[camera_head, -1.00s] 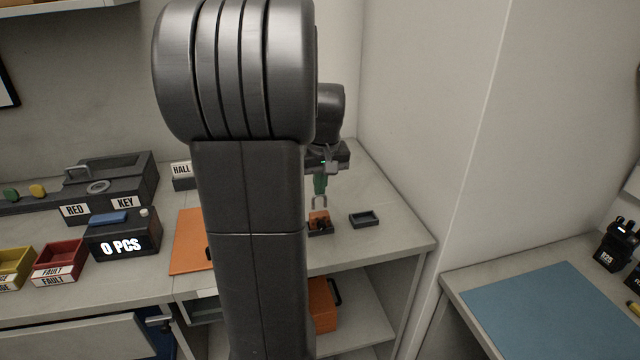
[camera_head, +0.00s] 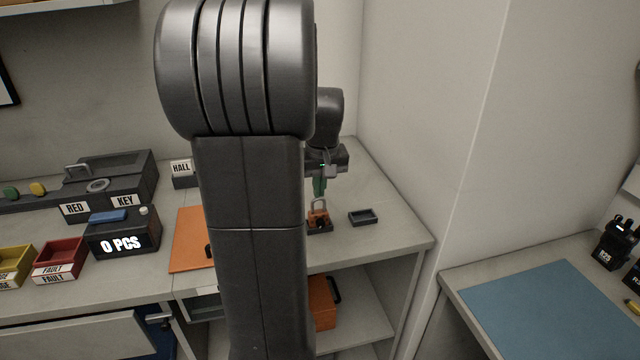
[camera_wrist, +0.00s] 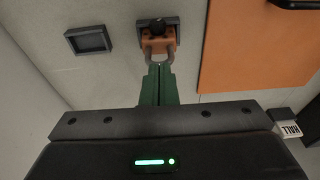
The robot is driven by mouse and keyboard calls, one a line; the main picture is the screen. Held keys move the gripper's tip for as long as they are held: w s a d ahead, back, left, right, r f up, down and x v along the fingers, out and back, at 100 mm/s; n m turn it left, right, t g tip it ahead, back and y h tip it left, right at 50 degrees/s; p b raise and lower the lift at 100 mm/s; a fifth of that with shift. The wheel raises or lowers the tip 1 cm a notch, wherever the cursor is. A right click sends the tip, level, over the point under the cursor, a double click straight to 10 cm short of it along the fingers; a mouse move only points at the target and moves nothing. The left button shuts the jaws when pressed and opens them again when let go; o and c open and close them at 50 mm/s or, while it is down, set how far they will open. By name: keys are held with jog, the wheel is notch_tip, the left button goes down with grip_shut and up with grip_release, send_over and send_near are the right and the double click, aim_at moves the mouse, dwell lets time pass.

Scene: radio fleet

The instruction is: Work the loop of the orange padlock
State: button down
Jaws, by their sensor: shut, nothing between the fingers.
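The orange padlock (camera_head: 318,219) stands on a small dark holder on the bench, its grey loop (camera_head: 319,204) pointing up. In the wrist view the padlock (camera_wrist: 158,42) shows at the top middle, with the loop (camera_wrist: 160,58) toward my fingers. My gripper (camera_head: 320,193) is above the loop. Its green fingers (camera_wrist: 159,70) are shut together, with nothing between them. The fingertips overlap the loop's rounded end in the wrist view; I cannot tell whether they touch it. Both loop legs appear to reach the body; whether they are latched is not visible.
A small empty dark tray (camera_head: 363,217) lies right of the padlock. An orange mat (camera_head: 188,240) lies to the left, partly behind my arm. The HALL block (camera_head: 182,172) stands behind it. A wall closes off the bench on the right.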

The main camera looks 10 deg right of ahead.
notch_tip(320, 180, up, 13)
jog(key=s+p, duration=0.1)
jog(key=s, duration=0.1)
jog(key=shift+s, duration=0.25)
jog(key=shift+f, duration=0.2)
jog(key=f, duration=0.3)
jog(key=w+f+b, duration=0.1)
jog(key=f, duration=0.3)
jog(key=w+f+b, duration=0.1)
jog(key=f, duration=0.3)
jog(key=shift+w+d+f, duration=0.1)
jog(key=shift+w+f, duration=0.1)
jog(key=shift+w+r+b, duration=0.1)
jog(key=shift+w+b, duration=0.05)
jog(key=shift+b, duration=0.15)
jog(key=r, duration=0.3)
jog(key=shift+s, duration=0.25)
